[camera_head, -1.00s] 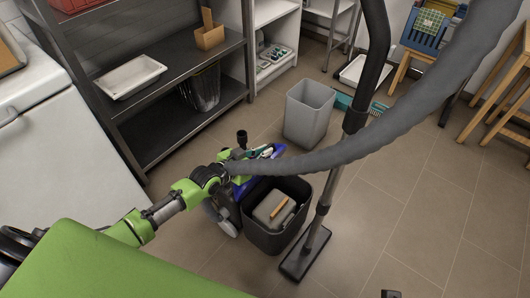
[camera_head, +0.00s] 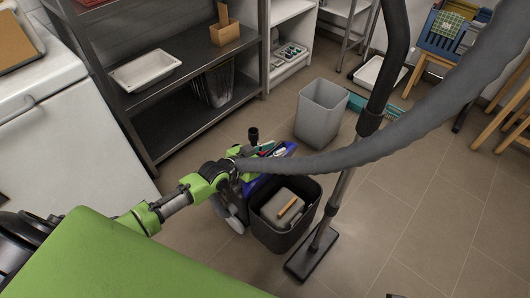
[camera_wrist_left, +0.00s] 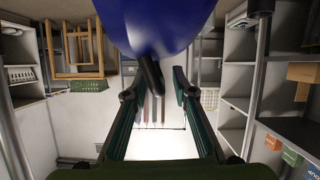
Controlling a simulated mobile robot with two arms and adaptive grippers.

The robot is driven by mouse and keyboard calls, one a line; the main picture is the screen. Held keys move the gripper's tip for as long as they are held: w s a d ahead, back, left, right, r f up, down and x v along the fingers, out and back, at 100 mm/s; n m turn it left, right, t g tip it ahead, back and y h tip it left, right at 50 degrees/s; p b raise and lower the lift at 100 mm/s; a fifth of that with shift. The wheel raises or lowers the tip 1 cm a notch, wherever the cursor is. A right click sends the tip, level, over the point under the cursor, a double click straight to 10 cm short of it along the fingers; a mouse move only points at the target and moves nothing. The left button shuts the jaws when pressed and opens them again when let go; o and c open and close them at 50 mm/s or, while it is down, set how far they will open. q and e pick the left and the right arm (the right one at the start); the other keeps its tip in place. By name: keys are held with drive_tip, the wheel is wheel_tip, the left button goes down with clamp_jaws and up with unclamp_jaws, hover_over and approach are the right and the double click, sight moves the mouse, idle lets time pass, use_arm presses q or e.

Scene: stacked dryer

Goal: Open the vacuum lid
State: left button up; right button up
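The vacuum (camera_head: 248,186) stands on the floor in the middle of the head view, with a blue body and a pale wheel. Its grey hose (camera_head: 335,160) crosses in front and hides part of it. My left gripper (camera_head: 270,149) is at the top of the vacuum, partly hidden by the hose. A rounded blue surface (camera_wrist_left: 160,22), apparently the vacuum, fills the top of that view, with a black protruding part (camera_wrist_left: 150,74). I cannot make out the lid's edge.
A black bin (camera_head: 286,238) holding a grey item stands against the vacuum. The vacuum's floor head (camera_head: 311,256) and tube stand to its right. A grey bin (camera_head: 321,118) is behind. Dark shelves (camera_head: 190,60) and a white appliance (camera_head: 70,130) are left.

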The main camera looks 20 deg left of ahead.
use_arm(q)
drive_tip(key=v, duration=1.1)
drive_tip(key=shift+s+a+r, duration=0.1)
drive_tip(key=shift+s+a, duration=0.05)
drive_tip(key=shift+s, duration=0.1)
